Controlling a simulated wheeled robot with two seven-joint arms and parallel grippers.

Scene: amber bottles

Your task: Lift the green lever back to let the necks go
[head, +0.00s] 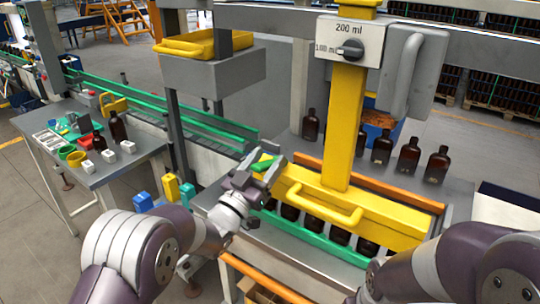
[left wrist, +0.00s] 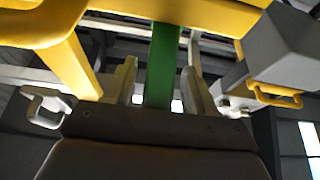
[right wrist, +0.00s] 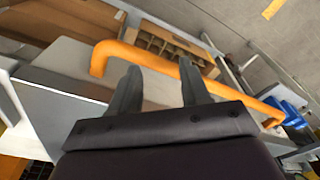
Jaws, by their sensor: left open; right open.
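The green lever (head: 263,162) sits at the left end of the yellow clamp bar (head: 385,222). In the left wrist view the lever (left wrist: 161,65) stands between the fingers of my left gripper (left wrist: 162,95), which are apart; I cannot tell whether they touch it. In the head view my left gripper (head: 262,174) is at the lever. Several amber bottles (head: 340,235) stand in a row under the clamp bar, their necks hidden by it. My right gripper (right wrist: 158,92) is open and empty, near an orange rail (right wrist: 150,58); its fingers are out of the head view.
A yellow handle (head: 325,208) sticks out in front of the clamp bar, and a yellow post (head: 345,125) rises from it. A green rail (head: 315,240) runs before the bottles. Loose bottles (head: 408,158) stand behind. A side table (head: 130,165) is at left.

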